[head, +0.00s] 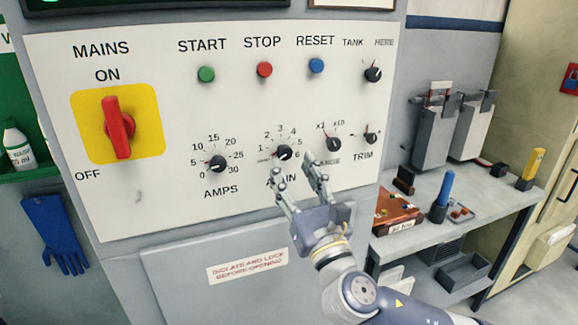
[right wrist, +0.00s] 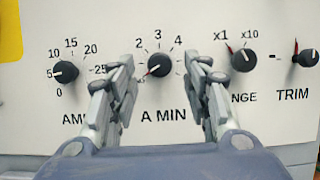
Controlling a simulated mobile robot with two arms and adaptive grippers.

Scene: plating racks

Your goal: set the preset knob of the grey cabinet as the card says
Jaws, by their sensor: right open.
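The grey cabinet's pale panel (head: 170,205) fills much of the head view. No knob there reads "preset". The small black A MIN knob (head: 284,152) has numbers around it; in the right wrist view the same knob (right wrist: 159,66) has its pointer towards the lower left. My right gripper (head: 293,166) is open in front of this knob. In the right wrist view its fingers (right wrist: 163,68) stand apart on either side of the knob, and I see no contact. They hide part of the dial. My left gripper is not in view. I cannot make out a readable card.
The AMPS knob (head: 217,163) is left of A MIN; the range knob (head: 333,143) and TRIM knob (head: 370,138) are right. Above are green (head: 206,74), red (head: 264,69) and blue (head: 316,66) buttons. A red mains switch (head: 118,127) is at left. A cluttered bench (head: 490,205) stands right.

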